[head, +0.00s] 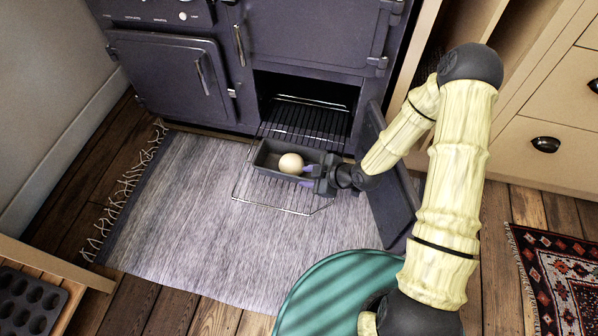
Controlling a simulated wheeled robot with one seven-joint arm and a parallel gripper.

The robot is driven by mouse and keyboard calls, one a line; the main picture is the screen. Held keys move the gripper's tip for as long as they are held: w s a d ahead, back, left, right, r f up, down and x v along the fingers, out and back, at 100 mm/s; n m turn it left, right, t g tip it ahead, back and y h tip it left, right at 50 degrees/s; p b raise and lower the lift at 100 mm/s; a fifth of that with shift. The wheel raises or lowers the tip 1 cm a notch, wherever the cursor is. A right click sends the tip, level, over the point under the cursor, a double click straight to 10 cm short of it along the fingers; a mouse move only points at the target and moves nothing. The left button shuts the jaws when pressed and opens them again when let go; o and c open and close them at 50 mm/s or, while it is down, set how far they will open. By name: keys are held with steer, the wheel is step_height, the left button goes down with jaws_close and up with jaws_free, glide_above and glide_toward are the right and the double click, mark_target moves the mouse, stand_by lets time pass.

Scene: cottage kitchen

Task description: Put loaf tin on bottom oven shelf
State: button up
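The dark loaf tin (266,159) holds a round, pale, dough-like ball (290,163). The tin is at the oven's mouth, above a wire shelf (262,205) that is pulled out over the rug. I cannot tell whether the tin rests on this shelf or hangs just above it. My gripper (312,172) is at the tin's right end, with its fingers at the end wall. It seems shut on that wall, though the fingertips are small and partly hidden. Another shelf (310,101) shows higher inside the open oven.
The open oven door (389,195) stands to the right, partly behind my arm. The dark range (310,35) fills the back. A grey rug (190,220) lies on the floor in front. A muffin tin (28,300) sits on a wooden surface at the lower left. Drawers (550,140) stand at the right.

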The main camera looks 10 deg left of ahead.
steer(key=shift+d+r, duration=0.15)
stand_by(0.7)
steer(key=d+r+m+h, duration=0.7)
steer(key=d+r+m, duration=0.3)
steer(key=d, duration=0.5)
steer(key=s+d+r+m+h, duration=0.2)
steer(key=s+d+r+m, duration=0.3)
steer(key=s+r+m, duration=0.3)
step_height(320, 180, up, 4)
steer(key=shift+s+d+f+m+g, duration=0.15)
steer(key=shift+s+m+g, duration=0.2)
steer(key=shift+s, duration=0.3)
steer(key=shift+r, duration=0.2)
steer(key=w+p+v, duration=0.2)
steer(key=p+v, duration=0.7)
steer(key=p, duration=0.1)
steer(key=shift+r, duration=0.65)
